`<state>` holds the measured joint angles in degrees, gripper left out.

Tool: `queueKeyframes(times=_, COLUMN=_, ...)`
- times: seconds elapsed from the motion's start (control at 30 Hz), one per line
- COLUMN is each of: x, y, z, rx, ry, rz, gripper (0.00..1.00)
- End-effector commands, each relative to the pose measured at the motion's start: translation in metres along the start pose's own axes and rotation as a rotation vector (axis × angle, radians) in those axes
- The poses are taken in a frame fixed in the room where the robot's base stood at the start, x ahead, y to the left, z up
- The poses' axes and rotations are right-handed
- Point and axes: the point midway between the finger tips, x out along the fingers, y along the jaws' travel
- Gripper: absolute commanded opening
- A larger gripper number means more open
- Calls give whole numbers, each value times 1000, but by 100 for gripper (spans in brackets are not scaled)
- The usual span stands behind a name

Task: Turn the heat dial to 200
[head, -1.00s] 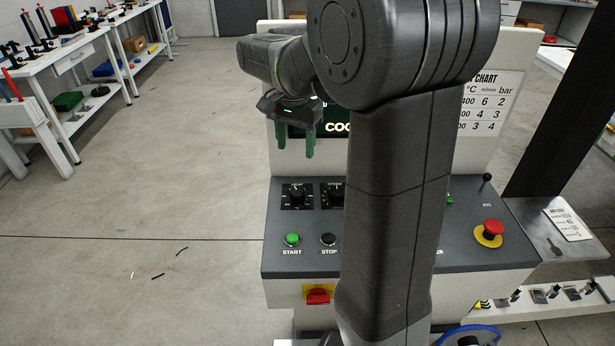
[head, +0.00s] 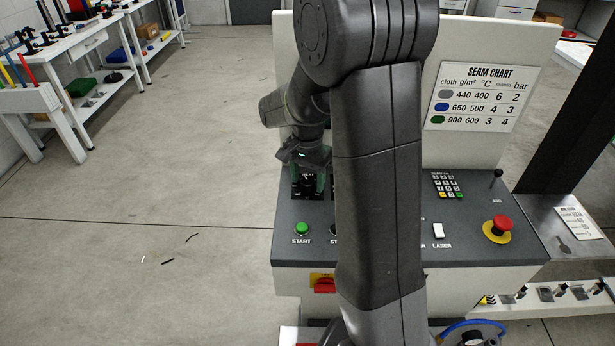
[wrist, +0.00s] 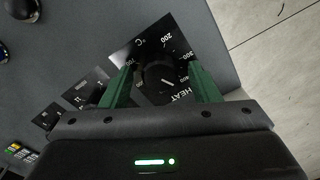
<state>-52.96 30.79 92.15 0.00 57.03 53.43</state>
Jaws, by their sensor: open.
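The heat dial (wrist: 157,75) is a black round knob on a square black plate with white numbers, marked HEAT and °C. The number 200 is near the plate's top edge in the wrist view. A short white mark shows on the knob, but I cannot tell which number it points to. My gripper (wrist: 160,68) is open, with one green finger on each side of the knob; contact is not clear. In the head view my gripper (head: 308,182) points down over the heat dial (head: 307,179), partly hiding it.
More dials (wrist: 88,90) sit beside the heat dial. A green START button (head: 302,228) is in front of it. My arm hides the panel's middle.

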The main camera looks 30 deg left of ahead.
Motion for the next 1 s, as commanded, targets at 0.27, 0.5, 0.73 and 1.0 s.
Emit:
queueKeyframes(times=0.27, x=0, y=0, z=0, rx=0, ry=0, rz=0, gripper=30)
queueKeyframes(times=0.5, x=0, y=0, z=0, rx=-3, ry=0, rz=0, gripper=11)
queueKeyframes(times=0.73, x=0, y=0, z=0, rx=-53, ry=0, rz=0, gripper=11)
queueKeyframes(times=1.0, x=0, y=0, z=0, rx=-234, ry=0, rz=0, gripper=11)
